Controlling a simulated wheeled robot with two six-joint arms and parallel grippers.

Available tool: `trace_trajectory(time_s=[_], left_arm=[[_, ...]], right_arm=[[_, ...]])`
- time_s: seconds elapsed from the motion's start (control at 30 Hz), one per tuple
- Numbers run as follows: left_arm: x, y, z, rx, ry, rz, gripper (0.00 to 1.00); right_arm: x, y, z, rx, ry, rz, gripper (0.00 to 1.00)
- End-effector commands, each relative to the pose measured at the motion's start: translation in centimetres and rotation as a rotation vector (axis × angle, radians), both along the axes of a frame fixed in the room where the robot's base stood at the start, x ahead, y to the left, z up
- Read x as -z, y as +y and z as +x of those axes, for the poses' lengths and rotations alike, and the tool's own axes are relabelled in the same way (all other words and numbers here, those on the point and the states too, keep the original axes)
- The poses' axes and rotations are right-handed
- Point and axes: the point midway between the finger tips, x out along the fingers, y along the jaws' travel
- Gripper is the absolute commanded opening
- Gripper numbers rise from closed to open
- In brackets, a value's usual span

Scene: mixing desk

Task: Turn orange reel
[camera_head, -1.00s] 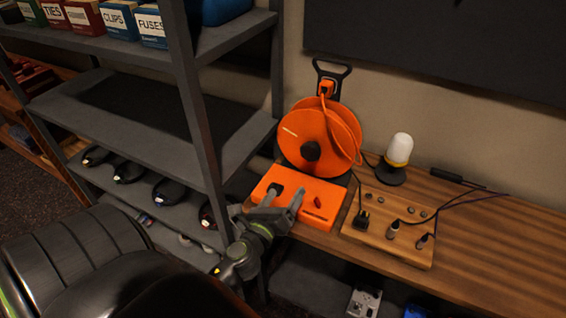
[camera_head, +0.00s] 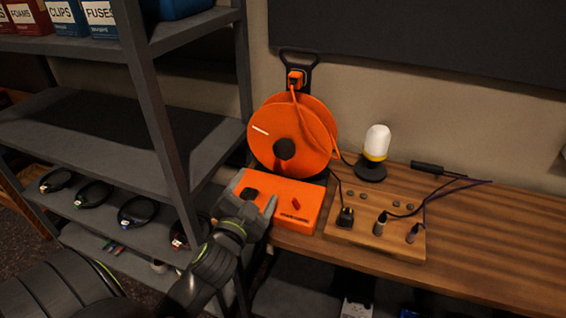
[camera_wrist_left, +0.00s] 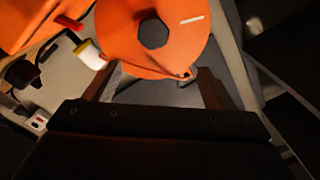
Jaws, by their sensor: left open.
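The orange reel (camera_head: 308,125) stands upright at the back of the desk, with a dark round hub and a short white mark at its upper left. An orange box (camera_head: 285,188) with a red switch lies in front of it. My left gripper (camera_head: 252,203) is open over the box's left front part, in front of and below the reel. In the left wrist view the reel (camera_wrist_left: 115,35) is beyond the open fingers (camera_wrist_left: 155,88), and nothing is visibly held. The hub (camera_wrist_left: 153,33) shows there too. My right gripper is out of view.
A grey shelf rack (camera_head: 165,115) stands close on the left. Right of the box are a wooden socket board (camera_head: 375,240) with plugged cables and a small white-and-yellow lamp (camera_head: 376,150). An orange cable runs down the reel's right side. The desk (camera_head: 490,240) is clear farther right.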

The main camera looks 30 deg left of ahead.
Motion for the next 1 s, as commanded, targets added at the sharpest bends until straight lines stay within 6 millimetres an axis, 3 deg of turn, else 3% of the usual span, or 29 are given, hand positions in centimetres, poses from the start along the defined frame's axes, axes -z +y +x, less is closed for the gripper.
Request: trace_trajectory(time_s=[0.03, 0.2, 0.43, 1.0], left_arm=[[0.5, -0.2, 0.0, 0.01, -0.023, -0.09, 0.77], [0.4, -0.6, -0.2, 0.032, -0.063, -0.297, 0.77], [0.2, -0.4, 1.2, 0.036, -0.07, -0.344, 0.77], [0.1, 2.1, 11.4, 0.035, -0.07, -0.34, 0.77]], right_arm=[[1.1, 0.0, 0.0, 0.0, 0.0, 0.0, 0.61], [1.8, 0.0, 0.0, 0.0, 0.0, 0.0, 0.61], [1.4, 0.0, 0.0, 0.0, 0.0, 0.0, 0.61], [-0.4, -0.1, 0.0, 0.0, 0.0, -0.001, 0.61]])
